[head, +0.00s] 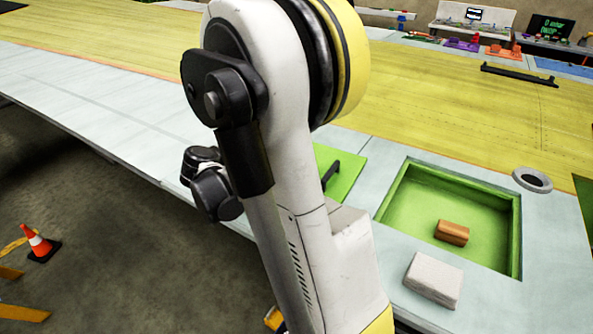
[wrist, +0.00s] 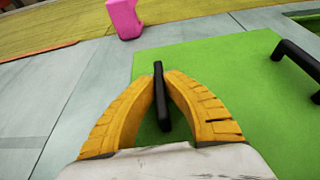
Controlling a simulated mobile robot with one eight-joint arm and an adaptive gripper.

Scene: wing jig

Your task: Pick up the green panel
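The green panel (head: 344,185) shows partly in the head view, lying about level with the wing surface, with much of it hidden behind my arm. One black handle (head: 331,174) is visible there. In the wrist view the green panel (wrist: 225,75) fills the middle and right, with a black handle (wrist: 160,95) between my yellow fingers and a second handle (wrist: 297,70) at the right. My gripper (wrist: 163,78) is closed in on the first handle, one finger against each side. I cannot tell whether the panel is raised. My gripper is hidden in the head view.
A green-lined recess (head: 425,205) with an orange-brown block (head: 452,232) lies right of the panel. A pink object (wrist: 124,18) stands beyond the panel. A traffic cone (head: 36,243) is on the floor.

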